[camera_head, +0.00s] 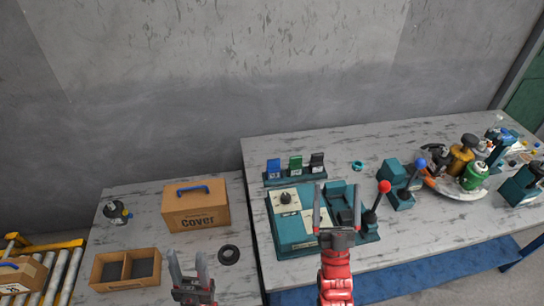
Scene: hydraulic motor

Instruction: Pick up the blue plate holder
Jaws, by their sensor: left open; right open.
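A small blue holder (273,168), which looks like the blue plate holder, stands upright at the left end of a teal rack (293,180) near the back of the right table. A green holder (295,163) and a black holder (316,162) stand beside it in the same rack. My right gripper (337,198) is open and empty, above the teal machine station, in front and to the right of the rack. My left gripper (187,258) is open and empty over the left table's front, far from the blue holder.
The left table holds a cardboard cover box (196,211), a divided tray (101,274), a black ring (229,255) and a small motor part (117,212). A red-knobbed lever (383,187) stands right of my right gripper. More parts crowd the right table's far end.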

